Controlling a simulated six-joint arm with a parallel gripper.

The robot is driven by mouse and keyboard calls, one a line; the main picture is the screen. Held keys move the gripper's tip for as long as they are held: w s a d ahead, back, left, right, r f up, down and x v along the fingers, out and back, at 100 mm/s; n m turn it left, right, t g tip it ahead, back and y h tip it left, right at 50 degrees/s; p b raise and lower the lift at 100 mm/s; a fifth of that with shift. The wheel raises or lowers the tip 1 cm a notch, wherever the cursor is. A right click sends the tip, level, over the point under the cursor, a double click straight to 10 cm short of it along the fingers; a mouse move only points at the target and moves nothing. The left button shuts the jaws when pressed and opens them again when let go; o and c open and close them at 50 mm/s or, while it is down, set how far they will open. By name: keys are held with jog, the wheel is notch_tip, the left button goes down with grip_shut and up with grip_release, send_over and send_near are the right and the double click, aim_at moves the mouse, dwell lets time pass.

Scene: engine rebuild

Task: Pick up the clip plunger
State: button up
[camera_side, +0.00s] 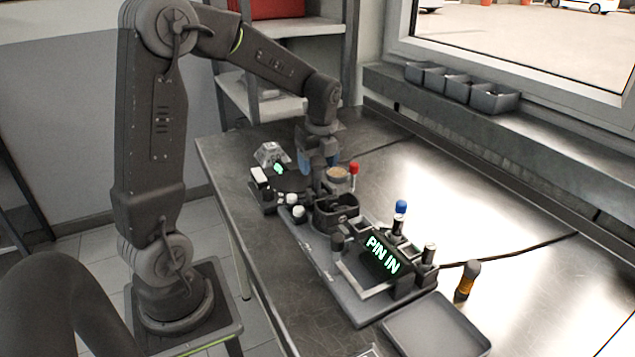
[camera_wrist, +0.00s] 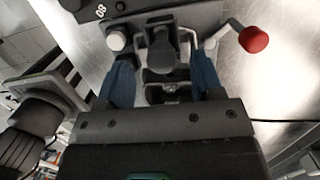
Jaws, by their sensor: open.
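My gripper (camera_side: 319,165) points down over the far part of the grey fixture on the bench. In the wrist view its two blue fingers (camera_wrist: 162,66) are apart. A dark round-headed part (camera_wrist: 161,48) stands between them, and it looks like the clip plunger, though I cannot be sure. I see a gap on each side of it and no clear contact. In the side view my gripper hides most of this spot.
A red-knobbed lever (camera_side: 354,169) stands close to the right of my gripper; its red ball (camera_wrist: 254,39) also shows in the wrist view. A blue-topped tool (camera_side: 401,207) and the "PIN IN" display (camera_side: 382,255) stand nearer the front. An empty tray (camera_side: 436,330) lies at the front. The bench's right side is mostly clear.

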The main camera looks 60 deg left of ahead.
aim_at(318, 168)
jog(key=shift+a+f, duration=0.15)
jog(key=shift+f, duration=0.65)
jog(key=shift+a+f, duration=0.1)
jog(key=shift+f, duration=0.65)
jog(key=shift+c, duration=0.2)
jog(key=c, duration=1)
jog(key=shift+o, duration=0.2)
jog(key=shift+r, duration=0.15)
